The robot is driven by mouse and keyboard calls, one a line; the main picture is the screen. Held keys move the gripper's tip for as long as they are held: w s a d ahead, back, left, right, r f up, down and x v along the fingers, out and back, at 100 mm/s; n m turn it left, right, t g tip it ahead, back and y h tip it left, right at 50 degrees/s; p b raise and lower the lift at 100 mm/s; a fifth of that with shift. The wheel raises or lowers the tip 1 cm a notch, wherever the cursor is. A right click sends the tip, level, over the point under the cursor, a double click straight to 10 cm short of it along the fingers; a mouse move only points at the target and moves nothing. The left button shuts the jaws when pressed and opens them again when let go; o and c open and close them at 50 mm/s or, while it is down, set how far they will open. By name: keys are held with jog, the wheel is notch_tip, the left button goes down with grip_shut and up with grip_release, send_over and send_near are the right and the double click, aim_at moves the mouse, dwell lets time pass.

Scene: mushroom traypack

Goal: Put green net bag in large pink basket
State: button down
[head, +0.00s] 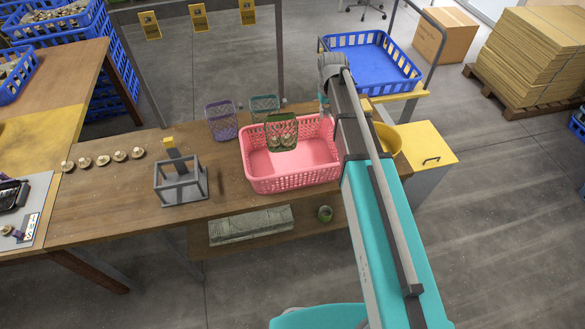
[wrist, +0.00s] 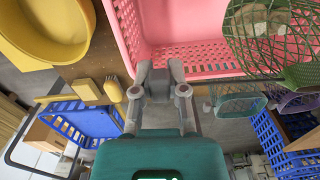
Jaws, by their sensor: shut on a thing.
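The green net bag (head: 282,130) holds pale mushrooms and shows at the back wall of the large pink basket (head: 262,180), its top above the rim. I cannot tell whether it touches the basket floor. In the wrist view the net bag (wrist: 270,45) is at the upper right, beside the fingers, and the pink basket (wrist: 128,25) fills the top. In the head view my arm mostly hides the gripper.
A purple basket (head: 221,131) and a teal basket (head: 257,101) stand behind the pink one. A yellow bowl (head: 388,137) is to the right.

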jog(key=shift+s+a+f+n, duration=0.3)
jog(key=shift+s+a, duration=0.15)
jog(key=shift+a, duration=0.15)
jog(key=shift+f, duration=0.15)
notch_tip(320, 180, down, 6)
jog(key=b, duration=0.6)
jog(key=shift+f+b, duration=1.9)
jog(key=shift+b, duration=0.2)
jog(key=shift+f, duration=0.15)
jog(key=c, duration=0.7)
grip_release()
jog(key=shift+o, duration=0.2)
jog(key=shift+r, duration=0.25)
